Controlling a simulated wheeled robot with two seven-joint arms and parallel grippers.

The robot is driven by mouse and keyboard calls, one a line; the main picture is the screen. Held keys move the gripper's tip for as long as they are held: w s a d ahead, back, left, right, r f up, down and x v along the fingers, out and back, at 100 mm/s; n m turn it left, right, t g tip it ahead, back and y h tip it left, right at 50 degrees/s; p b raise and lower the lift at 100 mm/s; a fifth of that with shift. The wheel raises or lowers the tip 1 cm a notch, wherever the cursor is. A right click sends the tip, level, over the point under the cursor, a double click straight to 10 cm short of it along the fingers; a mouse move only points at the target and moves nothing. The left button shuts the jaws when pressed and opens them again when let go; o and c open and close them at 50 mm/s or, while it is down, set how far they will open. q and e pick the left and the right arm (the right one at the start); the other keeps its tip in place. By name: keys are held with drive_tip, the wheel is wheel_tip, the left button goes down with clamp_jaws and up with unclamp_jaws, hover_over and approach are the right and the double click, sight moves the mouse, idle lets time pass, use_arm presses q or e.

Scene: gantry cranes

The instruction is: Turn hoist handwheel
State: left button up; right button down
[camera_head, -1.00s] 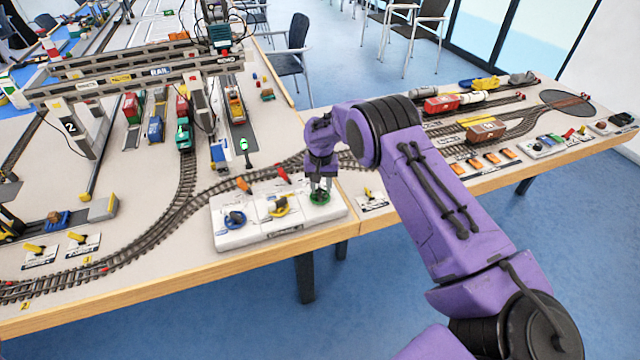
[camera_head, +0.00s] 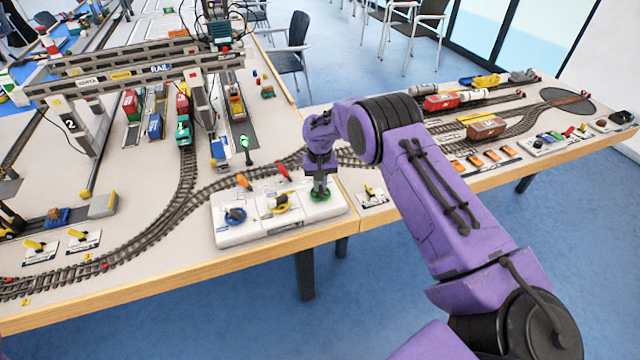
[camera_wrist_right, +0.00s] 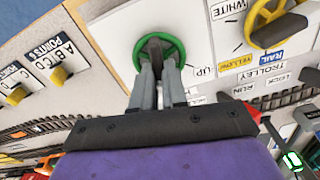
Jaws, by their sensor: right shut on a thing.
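A white control box (camera_head: 278,231) stands near the front edge of the table and carries a blue, a yellow and a green handwheel. The green handwheel (camera_head: 320,195) is at its right end, and it also shows in the right wrist view (camera_wrist_right: 181,46). My right gripper (camera_head: 320,188) points down over the green wheel from above. Its fingers are shut on the dark middle part of the wheel; the fingertips partly hide it. The yellow handwheel (camera_head: 281,205) and the blue handwheel (camera_head: 235,217) stand free to the left. My left gripper is not in view.
Orange (camera_head: 243,182) and red (camera_head: 283,172) levers stand along the box's back edge. Curved track (camera_head: 180,205) runs behind and left of it. The gantry crane (camera_head: 150,72) stands at the back left. A small lever plate (camera_head: 372,197) lies just right of the box.

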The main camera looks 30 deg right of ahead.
drive_tip(key=n+b, duration=0.1)
drive_tip(key=n, duration=0.5)
drive_tip(key=shift+a, duration=0.15)
drive_tip(key=n+b, duration=0.1)
drive_tip(key=n, duration=0.5)
drive_tip(key=shift+a, duration=0.2)
idle(0.4)
drive_tip(key=c, duration=1.3)
unclamp_jaws()
drive_tip(key=shift+a+f, duration=0.1)
drive_tip(key=shift+o, duration=0.7)
drive_tip(key=shift+w, duration=0.15)
wheel_tip(320, 180, up, 10)
drive_tip(key=b, duration=0.1)
drive_tip(key=shift+r+b, duration=0.2)
drive_tip(key=shift+b, duration=0.2)
